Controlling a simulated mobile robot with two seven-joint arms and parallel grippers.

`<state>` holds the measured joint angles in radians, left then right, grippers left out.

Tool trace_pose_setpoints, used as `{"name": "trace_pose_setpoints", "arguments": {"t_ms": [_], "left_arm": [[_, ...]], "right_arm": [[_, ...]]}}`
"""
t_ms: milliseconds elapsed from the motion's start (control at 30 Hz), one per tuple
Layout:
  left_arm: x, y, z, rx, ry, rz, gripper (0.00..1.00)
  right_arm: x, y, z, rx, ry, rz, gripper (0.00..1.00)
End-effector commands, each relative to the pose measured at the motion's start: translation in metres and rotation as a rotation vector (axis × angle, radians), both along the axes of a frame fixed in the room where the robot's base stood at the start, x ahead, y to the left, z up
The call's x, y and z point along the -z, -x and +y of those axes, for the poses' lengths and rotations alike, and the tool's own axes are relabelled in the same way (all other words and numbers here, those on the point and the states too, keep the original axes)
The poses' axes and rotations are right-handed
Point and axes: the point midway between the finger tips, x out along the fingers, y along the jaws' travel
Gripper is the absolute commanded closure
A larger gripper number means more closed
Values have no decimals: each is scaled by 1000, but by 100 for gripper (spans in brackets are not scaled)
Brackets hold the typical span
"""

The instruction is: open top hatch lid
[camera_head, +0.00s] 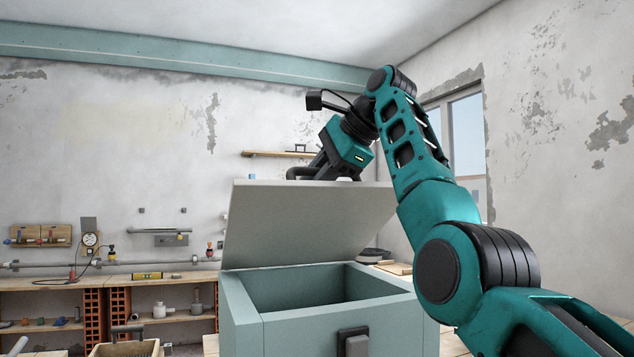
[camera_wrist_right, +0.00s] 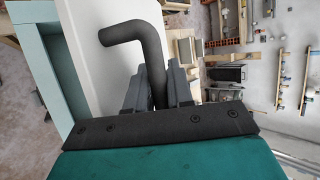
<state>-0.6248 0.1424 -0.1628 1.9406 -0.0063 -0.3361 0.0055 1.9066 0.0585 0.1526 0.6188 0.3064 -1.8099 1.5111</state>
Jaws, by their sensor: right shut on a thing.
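The grey-green box (camera_head: 242,325) stands in front of me with its top open. Its pale hatch lid (camera_head: 305,228) is raised and tilted, and the dark inside of the box shows below it. My right gripper (camera_head: 318,170) is at the lid's upper edge, partly hidden behind it. In the right wrist view, my right gripper (camera_wrist_right: 160,92) is shut on a dark bent handle (camera_wrist_right: 140,30) beside the white lid (camera_wrist_right: 95,65). My left gripper is not in view.
A black latch (camera_head: 354,341) is on the box front. A wooden workbench (camera_head: 160,283) with tools runs along the back wall. A wooden shelf (camera_head: 272,154) hangs above the lid. My right arm covers much of the right side.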

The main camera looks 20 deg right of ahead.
Motion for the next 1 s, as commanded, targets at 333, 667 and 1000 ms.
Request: {"name": "trace_pose_setpoints", "arguments": {"t_ms": [333, 667, 1000], "left_arm": [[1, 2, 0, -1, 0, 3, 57], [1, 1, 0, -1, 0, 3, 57], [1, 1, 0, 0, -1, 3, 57]], "right_arm": [[-2, 0, -1, 1, 0, -2, 100], [-1, 0, 0, 0, 0, 0, 59], [-5, 3, -2, 0, 0, 0, 58]]}}
